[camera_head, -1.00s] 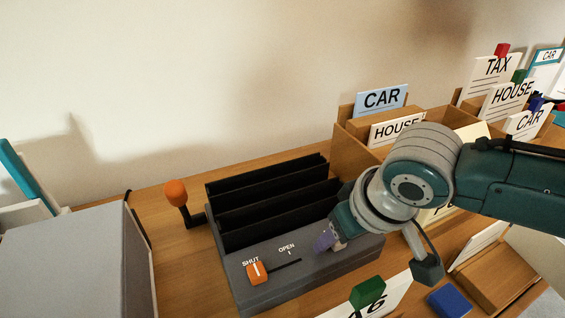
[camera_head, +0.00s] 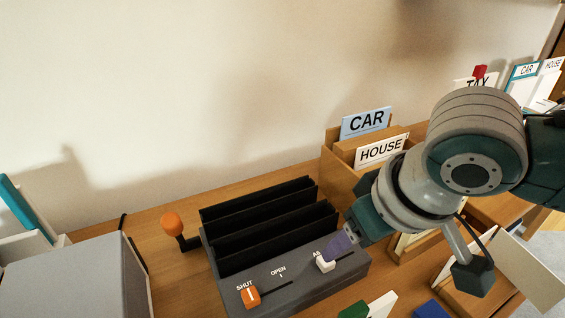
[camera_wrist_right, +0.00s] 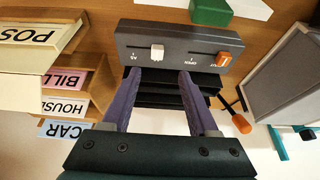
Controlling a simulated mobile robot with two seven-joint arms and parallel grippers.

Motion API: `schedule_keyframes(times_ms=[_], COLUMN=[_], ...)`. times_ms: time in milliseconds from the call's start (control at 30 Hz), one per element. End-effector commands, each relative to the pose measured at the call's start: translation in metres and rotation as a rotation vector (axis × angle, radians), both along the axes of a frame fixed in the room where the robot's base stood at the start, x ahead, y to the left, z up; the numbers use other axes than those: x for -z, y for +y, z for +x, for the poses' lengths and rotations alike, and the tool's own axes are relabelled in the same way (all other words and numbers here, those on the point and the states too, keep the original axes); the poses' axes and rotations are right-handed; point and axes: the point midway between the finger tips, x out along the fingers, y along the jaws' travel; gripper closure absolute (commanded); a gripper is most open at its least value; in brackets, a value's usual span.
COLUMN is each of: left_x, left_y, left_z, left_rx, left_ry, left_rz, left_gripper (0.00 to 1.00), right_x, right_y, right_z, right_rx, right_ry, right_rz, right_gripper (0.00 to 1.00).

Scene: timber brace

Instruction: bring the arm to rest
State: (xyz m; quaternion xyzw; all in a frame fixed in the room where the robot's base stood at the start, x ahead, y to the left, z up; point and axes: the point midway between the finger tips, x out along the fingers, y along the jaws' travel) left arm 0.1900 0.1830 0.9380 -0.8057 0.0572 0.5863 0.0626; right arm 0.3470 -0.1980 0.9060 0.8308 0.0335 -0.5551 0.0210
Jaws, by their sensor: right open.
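My right gripper (camera_head: 338,246) comes in from the right in the head view, its purple fingers beside the white slider (camera_head: 325,262) on a grey device with black slots (camera_head: 290,290). I cannot tell from this view whether they touch the slider. In the right wrist view the two purple fingers (camera_wrist_right: 160,78) stand apart with nothing held between them. The white slider (camera_wrist_right: 157,52) shows just beyond the fingertips. An orange slider (camera_head: 250,296) sits at the SHUT end of its slot; it also shows in the wrist view (camera_wrist_right: 223,59). My left gripper is not in view.
A wooden box (camera_head: 344,172) with CAR and HOUSE cards stands behind my right arm. An orange-knobbed lever (camera_head: 173,224) is left of the device, and a grey box (camera_head: 75,280) stands further left. Blue and green blocks lie at the front edge.

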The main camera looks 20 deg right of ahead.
Motion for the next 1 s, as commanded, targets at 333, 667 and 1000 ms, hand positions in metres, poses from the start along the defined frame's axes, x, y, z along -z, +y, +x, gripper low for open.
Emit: schedule_keyframes(times_ms=[333, 667, 1000], left_x=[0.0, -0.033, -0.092], left_y=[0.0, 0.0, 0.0], left_z=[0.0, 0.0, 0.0], left_rx=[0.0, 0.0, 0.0], left_ry=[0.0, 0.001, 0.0], left_rz=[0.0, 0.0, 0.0], left_gripper=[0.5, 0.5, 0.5], right_x=[0.0, -0.034, -0.115], right_y=[0.0, 0.04, 0.041], right_z=[0.0, -0.036, -0.121], right_rx=[0.0, -0.099, -0.124], right_ry=[0.0, 0.006, 0.028], right_rz=[0.0, 0.045, 0.02], right_gripper=[0.4, 0.4, 0.4])
